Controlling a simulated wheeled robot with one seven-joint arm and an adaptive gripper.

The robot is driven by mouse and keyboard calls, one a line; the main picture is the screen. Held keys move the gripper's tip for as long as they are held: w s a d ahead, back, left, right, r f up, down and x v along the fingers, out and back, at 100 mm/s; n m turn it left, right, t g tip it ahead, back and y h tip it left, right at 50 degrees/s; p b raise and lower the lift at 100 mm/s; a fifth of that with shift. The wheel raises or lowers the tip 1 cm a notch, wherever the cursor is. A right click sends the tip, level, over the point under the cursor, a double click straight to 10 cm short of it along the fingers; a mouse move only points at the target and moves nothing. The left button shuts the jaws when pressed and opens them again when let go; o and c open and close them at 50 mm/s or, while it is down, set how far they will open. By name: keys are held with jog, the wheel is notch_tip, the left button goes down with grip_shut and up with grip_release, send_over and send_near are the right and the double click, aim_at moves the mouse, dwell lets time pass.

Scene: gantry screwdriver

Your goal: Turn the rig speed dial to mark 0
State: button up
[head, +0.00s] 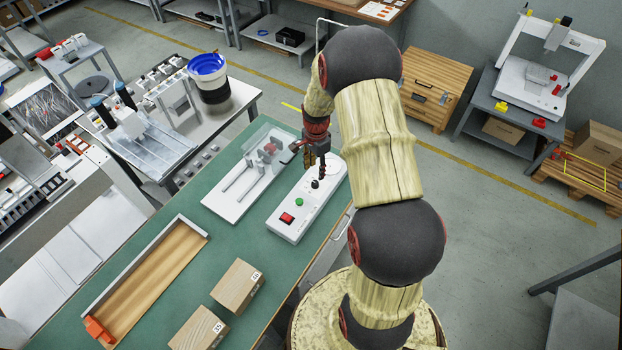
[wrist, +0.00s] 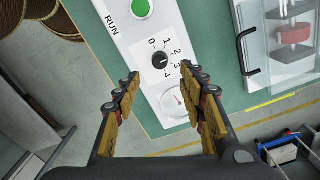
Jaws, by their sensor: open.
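The rig speed dial (wrist: 160,61) is a small black round knob on a white control box (head: 283,226). The dial also shows in the head view (head: 315,184), just below the fingers. My gripper (wrist: 160,74) is open, with one finger on each side of the dial in the picture. In the head view my gripper (head: 316,168) hangs over the dial end of the box. I cannot tell whether the fingers touch the dial.
The box also carries a green button (head: 299,202), a red switch (head: 287,217) and a round gauge (wrist: 175,101). A clear-covered fixture (head: 248,180) stands to its left. A wooden tray (head: 150,280) and two wooden blocks (head: 238,286) are on the green bench.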

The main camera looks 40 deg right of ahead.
aim_at(315, 182)
jog(key=shift+f+b, duration=0.6)
jog(key=shift+f, duration=3.35)
jog(key=shift+c, duration=1.2)
jog(key=c, duration=0.8)
grip_shut()
